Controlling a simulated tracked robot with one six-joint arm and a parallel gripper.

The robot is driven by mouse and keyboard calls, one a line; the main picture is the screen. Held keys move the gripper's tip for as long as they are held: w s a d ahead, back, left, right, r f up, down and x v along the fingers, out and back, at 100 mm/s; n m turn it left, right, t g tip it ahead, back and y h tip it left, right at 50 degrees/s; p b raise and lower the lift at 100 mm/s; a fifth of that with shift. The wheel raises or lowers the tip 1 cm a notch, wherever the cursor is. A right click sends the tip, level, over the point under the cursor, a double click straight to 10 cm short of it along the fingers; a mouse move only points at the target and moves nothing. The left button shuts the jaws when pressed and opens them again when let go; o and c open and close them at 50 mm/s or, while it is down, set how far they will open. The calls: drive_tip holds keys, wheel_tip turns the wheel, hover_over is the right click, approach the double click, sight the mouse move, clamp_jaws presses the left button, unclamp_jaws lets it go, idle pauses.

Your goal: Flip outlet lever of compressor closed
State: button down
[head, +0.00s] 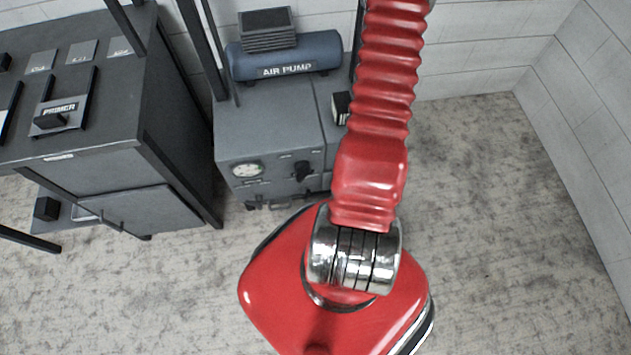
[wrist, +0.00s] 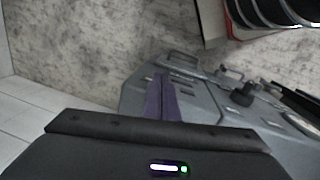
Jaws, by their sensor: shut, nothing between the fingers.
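The compressor (head: 265,125) is a grey cabinet with a blue AIR PUMP tank (head: 290,57) on top, in the head view. Its front panel carries a round gauge (head: 247,169) and a black knob or lever (head: 302,171). I cannot tell whether this is the outlet lever or how it is set. A black knob (wrist: 243,94) also shows on grey panelling in the wrist view. My gripper (wrist: 162,82) shows there as purple fingers, shut and empty, pointing at the grey panelling to the left of that knob. In the head view my red arm hides it and the cabinet's right side.
A dark workbench (head: 100,150) with a PRIMER switch (head: 58,120) stands left of the compressor, with black posts between them. A white wall (head: 470,50) runs behind. The mottled grey floor (head: 520,240) is clear on the right.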

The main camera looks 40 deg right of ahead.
sight(307, 195)
drive_tip(key=s+a+f+t+y, duration=0.1)
drive_tip(key=s+f, duration=0.3)
drive_tip(key=f, duration=0.4)
drive_tip(key=s+a+f, duration=0.2)
drive_tip(key=s+f, duration=0.1)
drive_tip(key=f, duration=0.5)
drive_tip(key=w+a+f+t+y, duration=0.2)
drive_tip(key=w+a+f+t, duration=0.5)
drive_tip(key=f, duration=0.2)
drive_tip(key=shift+w+a+f+t, duration=0.2)
drive_tip(key=shift+a+t, duration=0.1)
drive_tip(key=shift+a, duration=0.1)
drive_tip(key=shift+f, duration=0.1)
drive_tip(key=w+a+f, duration=0.5)
drive_tip(key=w+f, duration=0.1)
drive_tip(key=w, duration=0.2)
drive_tip(key=shift+w+f, duration=0.2)
drive_tip(key=shift+f, duration=0.15)
